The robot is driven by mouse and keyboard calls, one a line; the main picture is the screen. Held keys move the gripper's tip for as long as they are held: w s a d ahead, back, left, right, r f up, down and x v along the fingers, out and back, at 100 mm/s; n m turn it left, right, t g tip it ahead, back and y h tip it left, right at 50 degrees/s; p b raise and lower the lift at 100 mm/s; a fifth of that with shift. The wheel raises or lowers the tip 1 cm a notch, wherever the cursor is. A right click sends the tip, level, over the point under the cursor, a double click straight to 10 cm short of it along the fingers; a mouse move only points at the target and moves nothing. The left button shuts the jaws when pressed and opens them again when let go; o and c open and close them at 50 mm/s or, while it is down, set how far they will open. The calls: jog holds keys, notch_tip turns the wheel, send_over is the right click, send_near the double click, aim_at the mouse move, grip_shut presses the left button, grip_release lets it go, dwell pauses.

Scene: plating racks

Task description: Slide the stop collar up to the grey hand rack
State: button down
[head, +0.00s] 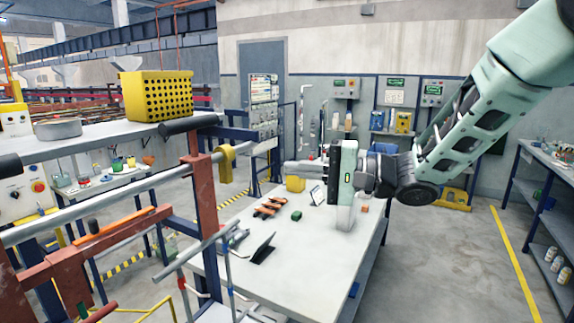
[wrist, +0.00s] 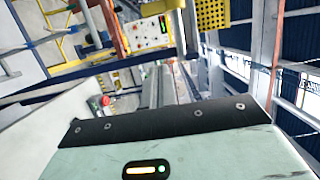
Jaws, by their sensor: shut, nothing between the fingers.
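A yellow ring-shaped collar (head: 226,163), which looks like the stop collar, sits around the far end of a metal rail in the head view. The fingers are shut and empty. In the wrist view my gripper's pale green body fills the bottom, and I cannot make out the collar for certain. A grey bar frame with thin hooks (head: 190,252) hangs at the front; I cannot tell whether it is the grey hand rack.
A white worktable (head: 300,258) carries orange clamps (head: 270,207), a green block (head: 296,216) and a yellow container (head: 295,183). A red post (head: 201,190) stands beside the rail. A yellow perforated box (head: 157,95) sits on the shelf at left.

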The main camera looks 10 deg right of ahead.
aim_at(230, 175)
jog(key=a+p, duration=0.4)
jog(key=a, duration=0.6)
jog(key=shift+w+d, duration=0.1)
jog(key=shift+s+a, duration=0.95)
jog(key=shift+s, duration=0.25)
jog(key=shift+w+d, duration=0.1)
jog(key=shift+w, duration=0.05)
